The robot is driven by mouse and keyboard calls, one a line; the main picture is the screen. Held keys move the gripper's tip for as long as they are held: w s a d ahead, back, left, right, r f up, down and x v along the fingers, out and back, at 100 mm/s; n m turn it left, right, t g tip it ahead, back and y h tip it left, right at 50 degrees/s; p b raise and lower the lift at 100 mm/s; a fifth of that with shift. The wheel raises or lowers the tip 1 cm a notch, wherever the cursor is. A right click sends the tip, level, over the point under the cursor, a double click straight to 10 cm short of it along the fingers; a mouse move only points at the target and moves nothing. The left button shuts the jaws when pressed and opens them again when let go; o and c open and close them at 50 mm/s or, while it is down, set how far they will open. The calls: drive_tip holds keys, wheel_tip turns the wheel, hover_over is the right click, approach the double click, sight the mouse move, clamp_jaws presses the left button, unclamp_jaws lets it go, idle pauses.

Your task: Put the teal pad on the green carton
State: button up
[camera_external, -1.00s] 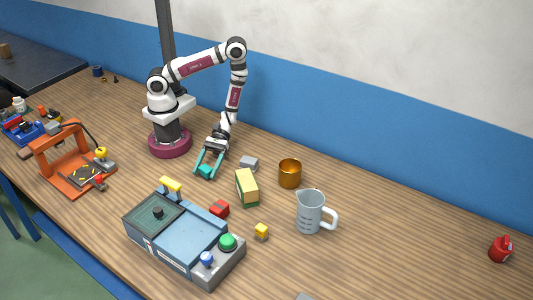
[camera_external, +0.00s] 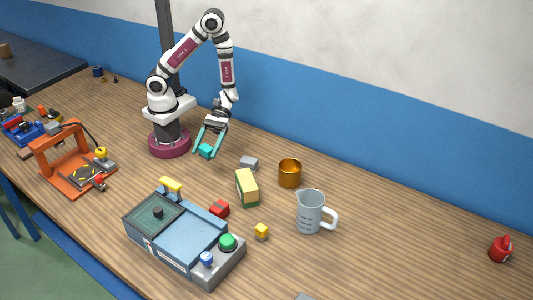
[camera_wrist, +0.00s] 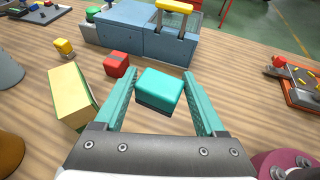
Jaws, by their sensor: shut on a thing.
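The teal pad (camera_external: 206,151) is a small block held between the fingertips of my gripper (camera_external: 209,148), raised above the table. In the wrist view the teal pad (camera_wrist: 158,91) sits between the two teal fingers of my gripper (camera_wrist: 163,95). The green carton (camera_external: 247,188) stands on the table to the right of and nearer the camera than my gripper, with a pale yellow top and green sides. In the wrist view the carton (camera_wrist: 70,95) is left of the left finger, with nothing on its top.
A grey block (camera_external: 249,162) and a copper cup (camera_external: 290,173) stand near the carton. A measuring jug (camera_external: 311,212) is to its right. A red block (camera_external: 219,209), a yellow cube (camera_external: 261,231) and a blue-grey control box (camera_external: 180,238) lie in front. The right of the table is mostly clear.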

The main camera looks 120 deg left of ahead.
drive_tip(key=w+d+r+n+t, duration=0.1)
drive_tip(key=w+d+r, duration=0.7)
drive_tip(key=w, duration=0.1)
hover_over(247, 180)
drive_tip(key=shift+y, duration=0.3)
drive_tip(key=f, duration=0.6)
drive_tip(key=shift+s+d+f, duration=0.2)
drive_tip(key=shift+s+f, duration=0.05)
drive_tip(key=shift+f, duration=0.1)
drive_tip(key=f, duration=0.4)
drive_tip(key=shift+w+a+f, duration=0.15)
drive_tip(key=shift+a, duration=0.1)
drive_tip(key=shift+f, duration=0.1)
drive_tip(key=o, duration=1.3)
